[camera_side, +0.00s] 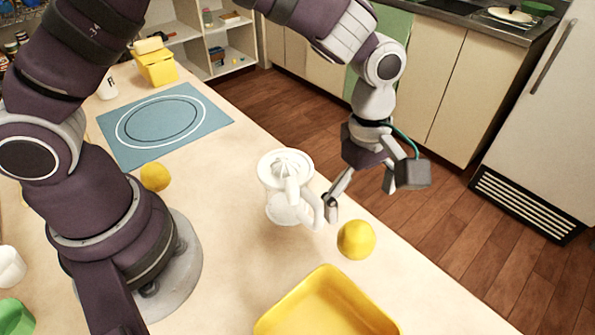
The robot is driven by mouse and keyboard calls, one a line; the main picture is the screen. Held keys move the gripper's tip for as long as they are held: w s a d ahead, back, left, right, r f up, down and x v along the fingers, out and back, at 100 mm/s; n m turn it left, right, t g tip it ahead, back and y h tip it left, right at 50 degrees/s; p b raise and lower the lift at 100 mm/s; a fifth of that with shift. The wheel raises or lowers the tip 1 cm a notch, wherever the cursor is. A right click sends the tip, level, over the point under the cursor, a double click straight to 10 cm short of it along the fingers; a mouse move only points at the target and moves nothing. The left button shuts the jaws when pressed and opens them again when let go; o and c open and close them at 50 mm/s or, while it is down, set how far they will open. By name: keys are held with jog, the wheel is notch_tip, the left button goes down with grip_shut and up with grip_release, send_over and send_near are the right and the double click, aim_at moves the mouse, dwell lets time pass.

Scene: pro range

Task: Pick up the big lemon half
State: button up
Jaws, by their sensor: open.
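Two yellow lemon pieces are on the table. One lemon piece (356,240) lies near the table's right edge, beside the white juicer. It looks larger in the picture. Another lemon piece (155,176) lies farther left, close to my arm's base. I cannot tell for sure which is the big half, and no cut face is clearly visible. My gripper (360,197) is open and empty. It points down above the table's right edge, just right of the juicer's handle and above the right lemon piece in the picture. It appears apart from that piece.
The white juicer (285,168) stands close to my gripper's left finger. A yellow tray (326,300) sits at the front. A blue mat (205,117) and a yellow container (157,69) are at the back. The table between mat and juicer is clear.

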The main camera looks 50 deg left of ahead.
aim_at(358, 228)
jog(key=f, duration=0.7)
jog(key=shift+s+d, duration=0.1)
jog(key=shift+d, duration=0.3)
jog(key=c, duration=1.3)
